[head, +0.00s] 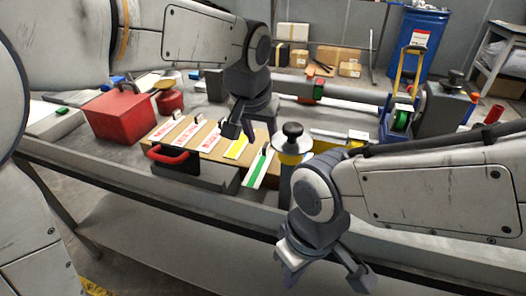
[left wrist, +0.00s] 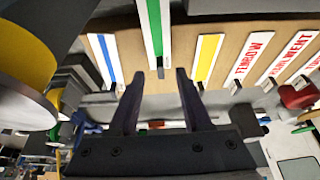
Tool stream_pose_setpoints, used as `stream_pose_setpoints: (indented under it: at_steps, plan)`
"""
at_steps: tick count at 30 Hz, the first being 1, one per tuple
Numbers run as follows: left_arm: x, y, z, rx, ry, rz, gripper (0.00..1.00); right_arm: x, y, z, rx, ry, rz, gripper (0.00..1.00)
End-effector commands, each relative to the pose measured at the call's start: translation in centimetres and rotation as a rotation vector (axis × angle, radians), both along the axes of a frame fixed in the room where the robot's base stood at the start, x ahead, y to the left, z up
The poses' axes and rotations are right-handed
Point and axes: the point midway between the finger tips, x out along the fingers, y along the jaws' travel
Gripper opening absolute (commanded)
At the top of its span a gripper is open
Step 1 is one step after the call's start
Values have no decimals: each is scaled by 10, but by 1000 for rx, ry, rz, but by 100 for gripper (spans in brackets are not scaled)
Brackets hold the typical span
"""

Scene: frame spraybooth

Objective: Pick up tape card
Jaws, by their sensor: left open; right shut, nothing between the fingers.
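The pictures do not show which is meant by the tape card. My left gripper (head: 238,128) is open and empty, above the board near the yellow card. In the left wrist view its fingers (left wrist: 157,78) point toward the lower end of the green card (left wrist: 155,28), which lies ahead between their lines. My right gripper (head: 361,280) is shut and empty, low in front of the bench.
Red-lettered cards (head: 186,134) lie beside the striped ones. A black-knobbed yellow-and-grey cylinder (head: 291,150) stands close right of the green card. A red-handled tool (head: 168,155), a red box (head: 119,114) and a red can (head: 169,100) are to the left.

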Motion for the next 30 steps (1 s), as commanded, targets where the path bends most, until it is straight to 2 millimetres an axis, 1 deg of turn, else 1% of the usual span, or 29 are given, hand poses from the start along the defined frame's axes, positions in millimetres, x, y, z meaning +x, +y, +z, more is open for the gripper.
stream_pose_setpoints:
  at_steps: [1, 3, 7, 10, 16, 17, 18, 20, 21, 30]
  plan:
    - [2, 0, -10, 2, 4, 1, 49, 0, 0, -2, 0, 0, 0, 0]
    - [6, -1, -21, 2, 3, 3, 49, 0, 0, -4, 0, 0, 0, 0]
    - [12, -3, -35, 1, 2, 2, 49, 0, 0, -6, 0, 0, 0, 0]
    - [14, -4, -39, 0, 0, 2, 49, 0, 0, -6, 0, 0, 0, 0]
    - [14, -4, -39, 0, -1, 2, 49, 0, 0, -6, 0, 0, 0, 0]
    - [14, -4, -39, 0, -1, 2, 41, 0, 0, -6, 0, 0, 0, 0]
    - [14, -4, -39, 0, -1, 2, 26, 0, 0, -6, 0, 0, 0, 0]
    - [14, -4, -39, -1, -1, 2, 3, 0, 0, -6, 0, 0, 0, 0]
    - [14, -4, -39, -1, -1, 2, 0, 0, 0, -6, 0, 0, 0, 0]
    - [14, -4, -39, -1, -1, 1, 0, 0, 0, -6, 0, 0, 0, 0]
